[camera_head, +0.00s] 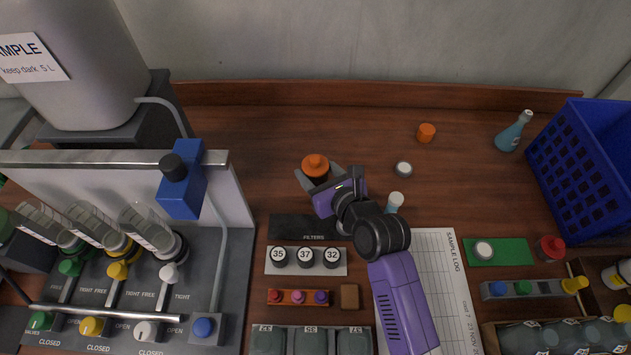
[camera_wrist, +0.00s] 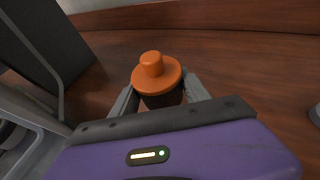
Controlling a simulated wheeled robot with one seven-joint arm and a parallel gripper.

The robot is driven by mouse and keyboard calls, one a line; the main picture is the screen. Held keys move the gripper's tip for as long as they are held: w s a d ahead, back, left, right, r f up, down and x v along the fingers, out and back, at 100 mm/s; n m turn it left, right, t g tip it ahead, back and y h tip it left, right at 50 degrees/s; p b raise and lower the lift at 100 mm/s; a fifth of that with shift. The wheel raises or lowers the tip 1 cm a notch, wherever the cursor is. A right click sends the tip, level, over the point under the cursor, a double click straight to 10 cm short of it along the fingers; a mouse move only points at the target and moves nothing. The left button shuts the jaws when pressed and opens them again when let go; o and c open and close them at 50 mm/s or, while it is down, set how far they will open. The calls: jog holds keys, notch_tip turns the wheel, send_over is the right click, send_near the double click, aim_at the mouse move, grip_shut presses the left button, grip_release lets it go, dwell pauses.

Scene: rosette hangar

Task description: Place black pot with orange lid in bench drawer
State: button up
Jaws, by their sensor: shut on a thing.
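In the wrist view the fingers (camera_wrist: 160,97) are shut on the pot's body, below the lid. The pot looks upright; whether its base touches the bench I cannot tell. No bench drawer can be made out.
A valve rack (camera_head: 215,240) with a blue block (camera_head: 182,180) stands to the left. A filters tray (camera_head: 306,261) lies in front. An orange cap (camera_head: 426,132), a white-topped jar (camera_head: 403,169) and a blue basket (camera_head: 585,170) are to the right. The back of the bench is mostly clear.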

aim_at(316, 184)
jog(key=shift+f+b, duration=0.3)
jog(key=shift+f, duration=2)
jog(key=shift+f, duration=0.3)
